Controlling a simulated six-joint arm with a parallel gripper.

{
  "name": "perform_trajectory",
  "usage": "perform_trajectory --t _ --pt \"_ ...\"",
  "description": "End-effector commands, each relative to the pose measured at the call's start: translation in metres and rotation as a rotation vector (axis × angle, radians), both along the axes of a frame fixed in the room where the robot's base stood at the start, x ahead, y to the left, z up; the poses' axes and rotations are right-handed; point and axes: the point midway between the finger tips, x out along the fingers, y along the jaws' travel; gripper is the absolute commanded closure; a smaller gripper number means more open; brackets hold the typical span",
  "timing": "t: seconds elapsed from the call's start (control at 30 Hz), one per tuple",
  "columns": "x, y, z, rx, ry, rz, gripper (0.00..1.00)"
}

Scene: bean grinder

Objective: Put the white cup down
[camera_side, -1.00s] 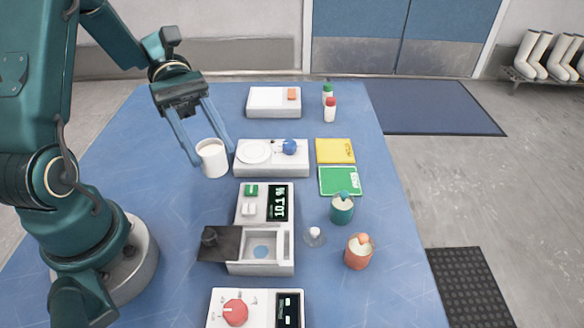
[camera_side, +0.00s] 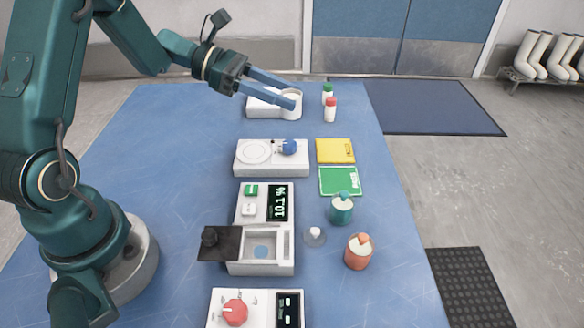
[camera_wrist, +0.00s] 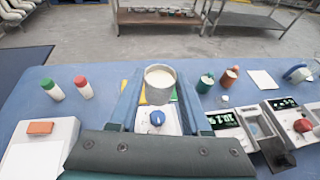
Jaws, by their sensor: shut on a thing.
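My gripper (camera_side: 284,91) is at the far end of the table in the side view, with its two blue fingers shut on the white cup (camera_side: 291,108). The cup looks upright, and the fingers hide part of it. In the side view it overlaps the right part of the white box with the orange block (camera_side: 258,107). In the wrist view the cup (camera_wrist: 159,82) sits between the fingertips, its open top showing a pale inside. That view places the white box (camera_wrist: 40,150) off to the left of the cup, and the cup appears held above the table.
A green-capped bottle (camera_side: 328,93) and a red-capped bottle (camera_side: 330,110) stand right of the cup. A white unit with a round plate and blue knob (camera_side: 271,158) lies nearer. Yellow (camera_side: 335,151) and green (camera_side: 340,181) pads lie beside it. The table's left side (camera_side: 150,150) is clear.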

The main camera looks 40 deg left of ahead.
Motion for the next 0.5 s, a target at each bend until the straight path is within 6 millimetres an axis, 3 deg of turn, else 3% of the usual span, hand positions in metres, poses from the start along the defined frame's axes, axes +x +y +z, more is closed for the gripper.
perform_trajectory --t 0.3,0.5 --pt "0.012 -0.065 -0.039 -0.002 0.008 -0.017 1.00" --pt "0.021 -0.098 -0.060 -0.001 0.005 -0.014 1.00"
